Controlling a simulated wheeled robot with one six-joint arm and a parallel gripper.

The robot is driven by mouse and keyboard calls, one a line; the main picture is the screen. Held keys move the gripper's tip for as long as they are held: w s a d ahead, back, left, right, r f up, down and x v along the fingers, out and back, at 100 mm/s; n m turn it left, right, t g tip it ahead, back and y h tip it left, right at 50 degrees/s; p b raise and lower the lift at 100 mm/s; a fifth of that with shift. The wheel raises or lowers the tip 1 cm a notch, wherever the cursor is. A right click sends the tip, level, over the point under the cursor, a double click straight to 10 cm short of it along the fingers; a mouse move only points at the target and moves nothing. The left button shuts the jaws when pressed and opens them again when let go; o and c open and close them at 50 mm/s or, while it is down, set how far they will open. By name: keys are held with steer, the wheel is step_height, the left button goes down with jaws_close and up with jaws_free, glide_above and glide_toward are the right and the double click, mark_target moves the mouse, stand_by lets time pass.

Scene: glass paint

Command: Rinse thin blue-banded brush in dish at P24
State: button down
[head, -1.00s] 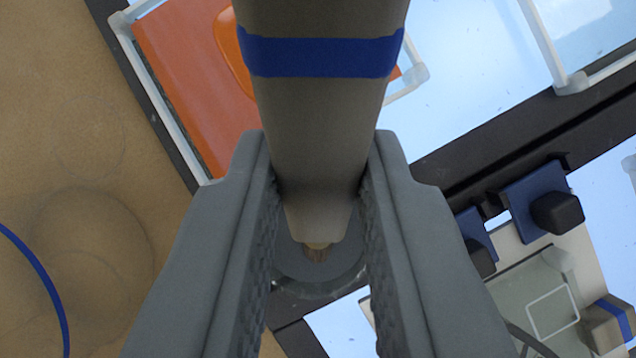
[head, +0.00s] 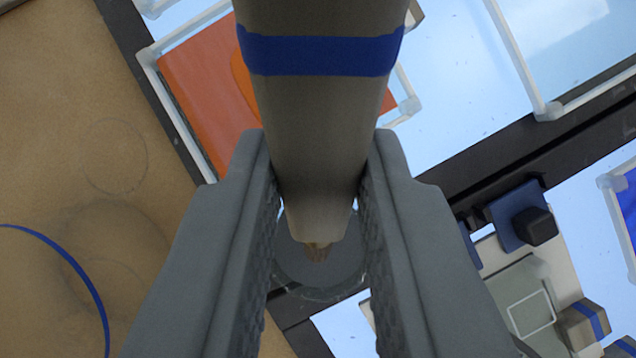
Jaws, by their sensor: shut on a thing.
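My gripper (head: 318,200) is shut on the blue-banded brush (head: 318,125), a grey-brown handle with one blue band near the top of the view. The brush points away from me, and its small bristle tip (head: 317,252) shows between the fingers. Beyond the tip lies a round grey dish (head: 322,287) with a clear rim, partly hidden by the fingers and brush. The tip overlaps the dish in view; I cannot tell whether it touches what is inside. No P24 label is readable.
An orange panel (head: 200,95) in a white frame lies at upper left. A brown surface with a blue curved line (head: 85,275) is at left. A dark bar (head: 470,175) crosses the right. Blue clamps with black knobs (head: 534,226) and another blue-banded piece (head: 585,323) are at lower right.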

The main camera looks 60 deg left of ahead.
mark_target(317, 45)
steer(key=shift+s+d+r, duration=0.2)
steer(key=shift+d+r, duration=0.25)
steer(key=shift+r, duration=2.45)
steer(key=shift+r, duration=0.1)
